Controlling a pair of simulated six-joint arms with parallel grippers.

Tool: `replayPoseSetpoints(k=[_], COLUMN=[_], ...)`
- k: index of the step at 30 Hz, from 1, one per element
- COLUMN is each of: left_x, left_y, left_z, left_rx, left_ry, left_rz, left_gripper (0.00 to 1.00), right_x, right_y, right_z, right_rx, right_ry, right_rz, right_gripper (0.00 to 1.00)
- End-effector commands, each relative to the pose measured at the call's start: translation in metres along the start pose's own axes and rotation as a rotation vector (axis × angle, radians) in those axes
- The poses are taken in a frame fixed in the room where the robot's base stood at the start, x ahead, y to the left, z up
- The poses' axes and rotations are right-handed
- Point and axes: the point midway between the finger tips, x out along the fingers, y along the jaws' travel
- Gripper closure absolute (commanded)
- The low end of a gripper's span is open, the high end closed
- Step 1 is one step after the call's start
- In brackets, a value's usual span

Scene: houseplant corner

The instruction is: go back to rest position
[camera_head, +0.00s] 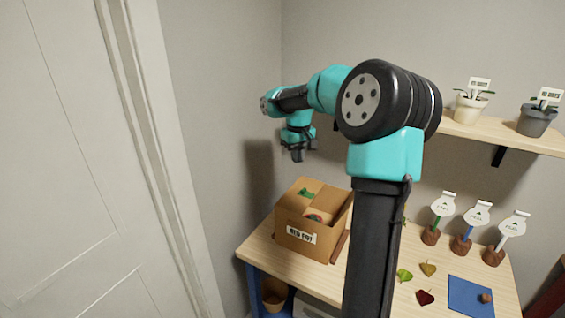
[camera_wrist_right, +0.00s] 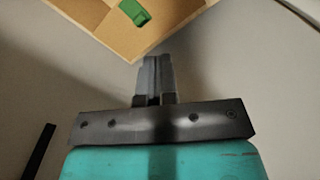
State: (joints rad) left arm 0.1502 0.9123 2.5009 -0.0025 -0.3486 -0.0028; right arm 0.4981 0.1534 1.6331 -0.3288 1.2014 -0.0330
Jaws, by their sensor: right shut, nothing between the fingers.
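My right gripper (camera_head: 298,154) hangs in the air above and behind the cardboard box in the head view, pointing down. In the right wrist view its fingers (camera_wrist_right: 150,75) are together with nothing between them. The cardboard box (camera_head: 296,238) stands open on the left part of the wooden table, with a printed label on its front. A green item (camera_head: 306,193) shows inside it, and also in the right wrist view (camera_wrist_right: 134,12). The gripper is apart from the box. My left gripper is not in view.
On the table (camera_head: 325,283) lie several leaves (camera_head: 404,275) and a blue mat (camera_head: 470,297) with a small brown thing on it. Tagged markers (camera_head: 432,235) stand at the right. A wall shelf (camera_head: 510,137) holds two potted plants (camera_head: 470,108). A white door (camera_head: 70,170) is at the left.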

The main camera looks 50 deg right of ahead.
Motion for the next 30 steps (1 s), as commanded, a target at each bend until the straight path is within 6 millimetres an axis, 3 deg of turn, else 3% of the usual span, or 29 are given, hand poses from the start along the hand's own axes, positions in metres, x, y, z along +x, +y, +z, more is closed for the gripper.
replayPoseSetpoints(k=[17, 20, 23, 30], left_x=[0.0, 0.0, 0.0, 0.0], left_y=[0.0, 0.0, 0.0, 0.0], left_z=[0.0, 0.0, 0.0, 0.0], left_rx=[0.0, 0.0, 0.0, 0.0], left_ry=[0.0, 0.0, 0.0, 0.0], left_rz=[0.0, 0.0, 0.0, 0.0], left_gripper=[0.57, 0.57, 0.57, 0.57], right_x=[0.005, 0.024, 0.056, 0.166], right_y=[-0.004, -0.016, -0.039, -0.122], right_z=[-0.003, -0.009, -0.019, -0.032], right_rx=[-0.006, -0.024, -0.053, -0.136], right_ry=[0.0, 0.0, 0.002, 0.013], right_rz=[-0.005, -0.018, -0.045, -0.14], right_gripper=[1.0, 1.0, 1.0, 1.0])
